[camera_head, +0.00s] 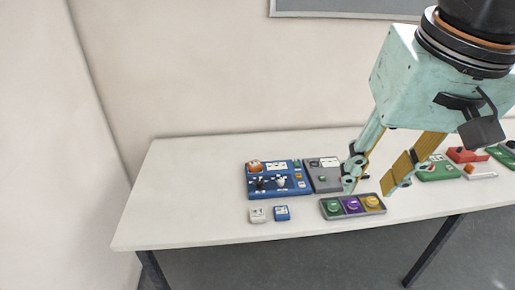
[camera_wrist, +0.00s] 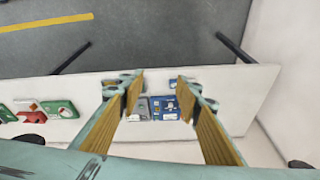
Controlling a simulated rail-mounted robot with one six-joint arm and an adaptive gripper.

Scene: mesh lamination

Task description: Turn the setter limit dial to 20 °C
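A blue panel (camera_head: 268,193) stands left of centre on the table, with an orange round part (camera_head: 255,167), a black knob (camera_head: 260,184) and a white knob (camera_head: 281,182). A grey panel (camera_head: 318,187) with a small green part and a white label sits right beside it. I cannot tell which part is the setter limit dial, and its markings are too small to read. My gripper (camera_head: 369,188) is open and empty, above the table and right of the grey panel. In the wrist view the blue panel (camera_wrist: 158,115) shows between the open fingers (camera_wrist: 160,80).
A grey tray (camera_head: 352,214) with green, purple and yellow round pieces lies below my gripper in the head view. A white block (camera_head: 257,215) and a small blue block (camera_head: 282,213) lie in front of the blue panel. Green and red devices (camera_head: 437,170) stand right. The white table's left end (camera_head: 180,200) is clear.

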